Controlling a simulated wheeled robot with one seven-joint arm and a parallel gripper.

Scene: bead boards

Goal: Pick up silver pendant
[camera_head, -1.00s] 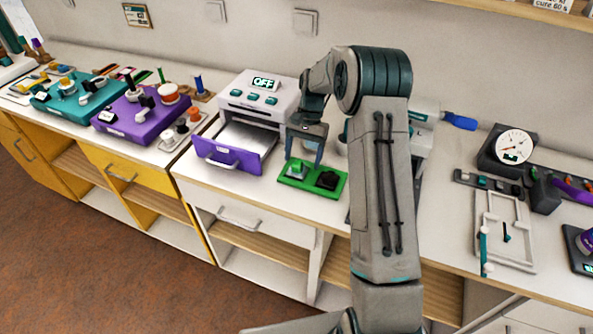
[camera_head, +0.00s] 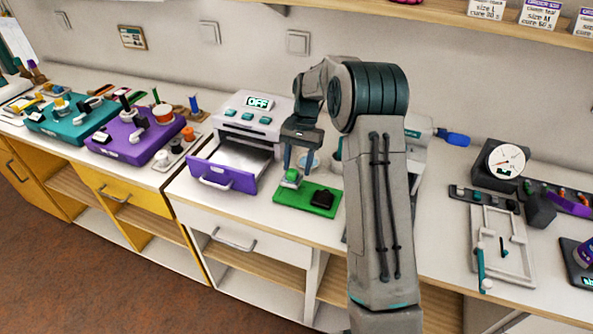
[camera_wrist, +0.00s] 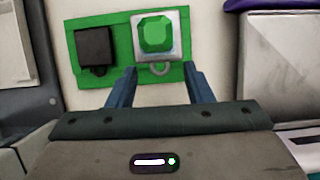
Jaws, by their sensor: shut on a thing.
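The silver pendant (camera_head: 291,177) has a square silver setting with a large green faceted gem, and a small ring shows in the wrist view (camera_wrist: 155,35). My gripper (camera_head: 294,172) is shut on the pendant from above, with a blue finger on each side of it in the wrist view (camera_wrist: 160,72). The pendant appears raised a little above the left part of the green tray (camera_head: 303,207). The exact gap below it is hard to tell. A dark square pendant (camera_head: 322,198) lies on the right part of the tray.
Left of the tray, a white machine reading OFF (camera_head: 258,102) has its purple-fronted drawer (camera_head: 222,176) pulled out. Teal and purple boxes (camera_head: 135,135) stand farther left. A gauge (camera_head: 506,161) and white frame (camera_head: 503,245) are at right.

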